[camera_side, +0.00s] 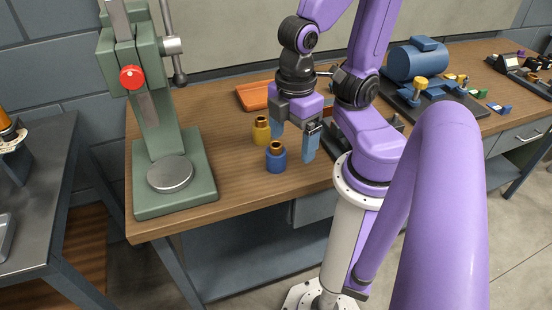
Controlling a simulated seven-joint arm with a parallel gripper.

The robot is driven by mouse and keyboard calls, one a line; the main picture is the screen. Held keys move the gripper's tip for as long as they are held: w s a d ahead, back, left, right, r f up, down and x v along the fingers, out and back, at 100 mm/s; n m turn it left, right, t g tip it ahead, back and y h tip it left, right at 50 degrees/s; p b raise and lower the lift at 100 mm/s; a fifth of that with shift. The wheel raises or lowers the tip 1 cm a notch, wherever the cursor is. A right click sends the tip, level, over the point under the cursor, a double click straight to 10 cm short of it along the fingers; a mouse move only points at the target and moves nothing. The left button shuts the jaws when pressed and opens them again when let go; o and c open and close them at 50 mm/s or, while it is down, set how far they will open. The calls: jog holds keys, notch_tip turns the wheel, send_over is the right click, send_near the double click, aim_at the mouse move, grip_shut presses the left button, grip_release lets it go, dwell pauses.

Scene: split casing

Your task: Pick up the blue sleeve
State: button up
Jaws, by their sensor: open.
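The blue sleeve (276,161) stands upright on the wooden bench, with a copper-coloured piece showing at its top. A yellow sleeve (262,133) of similar shape stands just behind it, slightly to the left. My gripper (295,143) is open and points down. Its two blue-grey fingers are near the blue sleeve, one above and behind it and the other to its right. Nothing shows between the fingers. I cannot tell from this single view how far the fingers are from the sleeve.
A green press (196,190) with a round metal plate stands on the left of the bench (240,200). An orange tray (255,97) lies behind the sleeves. A blue motor-like casing (416,62) and small parts sit at the back right. Bare bench lies in front of the blue sleeve.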

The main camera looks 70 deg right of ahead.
jog(key=a+f+n+h, duration=0.3)
jog(key=f+n+h, duration=0.1)
jog(key=f+h, duration=0.35)
jog(key=n+t+h, duration=0.6)
jog(key=t+h, duration=0.1)
jog(key=h, duration=0.2)
send_near(277, 159)
jog(key=x, duration=0.9)
jog(key=shift+w, duration=0.1)
jog(key=shift+f+x, duration=0.2)
jog(key=shift+x, duration=1.15)
jog(key=shift+f+x, duration=0.15)
jog(key=shift+x, duration=1.2)
jog(key=shift+r, duration=0.1)
grip_shut()
